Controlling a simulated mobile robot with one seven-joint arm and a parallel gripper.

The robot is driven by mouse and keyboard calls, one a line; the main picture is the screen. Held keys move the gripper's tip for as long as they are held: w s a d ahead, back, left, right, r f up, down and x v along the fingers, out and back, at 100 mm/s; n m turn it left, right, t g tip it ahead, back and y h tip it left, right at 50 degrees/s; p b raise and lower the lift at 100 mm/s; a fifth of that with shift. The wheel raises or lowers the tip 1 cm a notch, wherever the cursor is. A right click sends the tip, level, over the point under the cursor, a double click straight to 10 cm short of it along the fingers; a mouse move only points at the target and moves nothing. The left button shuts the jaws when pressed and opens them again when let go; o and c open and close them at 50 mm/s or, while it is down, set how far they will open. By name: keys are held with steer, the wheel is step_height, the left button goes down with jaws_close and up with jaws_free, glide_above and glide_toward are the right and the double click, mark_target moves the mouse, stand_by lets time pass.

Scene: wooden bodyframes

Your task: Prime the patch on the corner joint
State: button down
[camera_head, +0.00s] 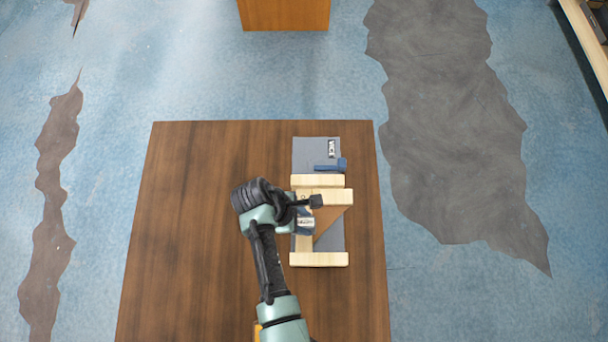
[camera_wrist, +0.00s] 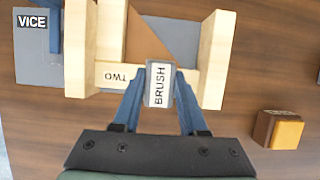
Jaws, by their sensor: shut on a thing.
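My gripper (camera_wrist: 158,104) has its blue fingers closed on a block labelled BRUSH (camera_wrist: 158,86); in the head view the brush (camera_head: 305,222) shows beside my wrist. The wooden frame (camera_head: 318,259) of pale beams lies on the table. No piece is labelled as the patch.
A grey plate (camera_head: 308,149) with a VICE label and a blue part (camera_head: 335,165) sits at the frame's far end. A small brown and yellow block (camera_wrist: 278,130) stands right of my gripper in the wrist view. The brown table (camera_head: 190,200) is clear on the left.

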mark_target(309, 254)
steer(key=shift+s+p, duration=1.9)
steer(key=shift+s, duration=0.8)
steer(key=shift+s+d+f+p, duration=0.1)
steer(key=shift+s+f+p, duration=0.15)
steer(key=shift+s+p, duration=0.45)
steer(key=shift+w+b, duration=0.55)
steer(key=shift+w, duration=0.5)
steer(key=shift+w+r, duration=0.15)
steer(key=shift+w, duration=0.45)
steer(key=shift+w+r+b, duration=0.15)
steer(key=shift+w+b, duration=0.4)
steer(key=shift+w, duration=1.2)
steer(key=shift+w+b, duration=0.8)
steer(key=shift+w, duration=0.8)
